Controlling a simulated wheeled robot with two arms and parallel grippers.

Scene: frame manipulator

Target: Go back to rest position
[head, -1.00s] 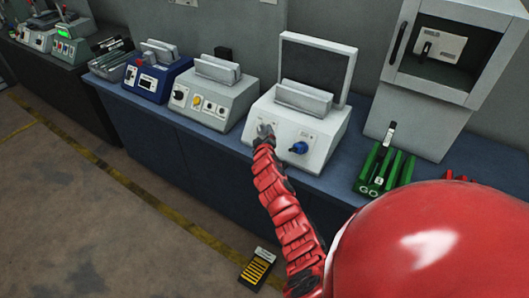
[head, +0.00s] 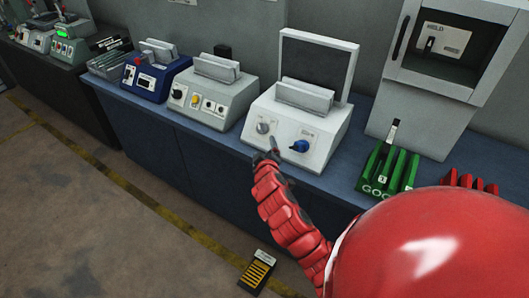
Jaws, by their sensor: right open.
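My right gripper (head: 268,153) is at the end of my red arm, in front of the white machine (head: 318,145) on the bench. The jaws are small and dark, open, with nothing seen between them. They are just below the machine's grey knob (head: 263,127), which is now in plain view. A blue knob (head: 300,146) sits to its right on the same sloped panel. My left gripper is not in the view.
The blue bench (head: 190,140) carries a grey machine (head: 207,98) and a blue one (head: 148,78) to the left. A green rack (head: 388,172) and a red rack (head: 468,181) stand right, below an open cabinet (head: 450,45). A black-and-yellow item (head: 257,271) lies on the floor.

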